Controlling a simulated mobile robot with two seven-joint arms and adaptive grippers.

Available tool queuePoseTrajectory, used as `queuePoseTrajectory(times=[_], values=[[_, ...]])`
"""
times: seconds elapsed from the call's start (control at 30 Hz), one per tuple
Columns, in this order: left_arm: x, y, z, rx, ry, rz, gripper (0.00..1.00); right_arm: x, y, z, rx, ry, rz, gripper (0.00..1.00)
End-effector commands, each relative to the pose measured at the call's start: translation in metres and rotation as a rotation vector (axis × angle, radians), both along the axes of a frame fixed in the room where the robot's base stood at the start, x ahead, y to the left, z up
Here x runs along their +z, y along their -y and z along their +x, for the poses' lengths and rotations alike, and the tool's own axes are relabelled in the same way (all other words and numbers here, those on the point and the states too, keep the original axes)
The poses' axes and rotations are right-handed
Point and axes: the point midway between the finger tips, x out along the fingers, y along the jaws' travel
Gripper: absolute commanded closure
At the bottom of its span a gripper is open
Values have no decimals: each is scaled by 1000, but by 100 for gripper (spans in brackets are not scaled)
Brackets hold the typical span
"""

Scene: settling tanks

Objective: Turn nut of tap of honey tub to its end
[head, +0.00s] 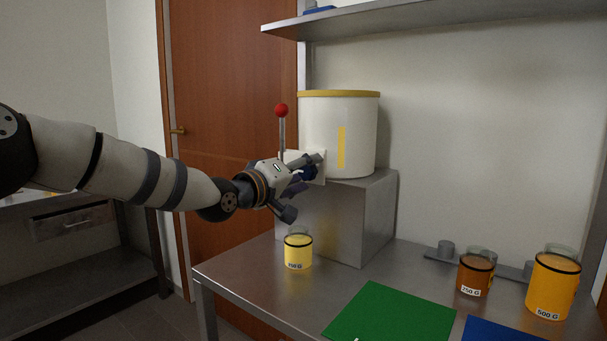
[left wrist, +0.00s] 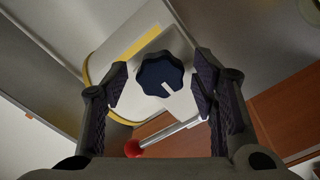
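The honey tub (head: 356,130) is a white drum with a yellow rim and a yellow strip, standing on a steel block. Its tap has a lever with a red ball (head: 281,110) pointing up. The dark blue nut (left wrist: 161,75), a lobed knob with a white mark, shows in the left wrist view, between and just beyond my open left fingers. In the head view my left gripper (head: 300,190) is at the tap and largely covers the nut (head: 310,171). Contact between fingers and nut cannot be told. My right gripper is not in view.
A yellow jar (head: 298,252) stands on the steel table below the tap. A brown jar (head: 475,273) and an orange jar (head: 553,284) stand at the right. A green mat (head: 390,312) and a blue mat (head: 497,330) lie in front. A shelf (head: 430,18) hangs above.

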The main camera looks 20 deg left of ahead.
Motion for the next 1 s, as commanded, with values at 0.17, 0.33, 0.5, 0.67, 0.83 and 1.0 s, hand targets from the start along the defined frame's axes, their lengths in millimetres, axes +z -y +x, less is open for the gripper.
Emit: queuePoseTrajectory(times=[0.17, 0.33, 0.5, 0.67, 0.83, 1.0], values=[[0, 0, 0, 0, 0, 0, 91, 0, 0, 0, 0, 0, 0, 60], [0, 0, 0, 0, 1, 2, 94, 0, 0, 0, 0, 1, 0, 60], [1, 0, 0, 0, 11, 30, 94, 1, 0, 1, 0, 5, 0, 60], [2, 0, -1, 0, 40, 107, 94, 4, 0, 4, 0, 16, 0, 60], [3, 0, -1, 1, 89, 236, 94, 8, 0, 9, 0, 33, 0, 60], [3, 0, -1, 1, 144, 389, 94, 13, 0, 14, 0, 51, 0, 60]])
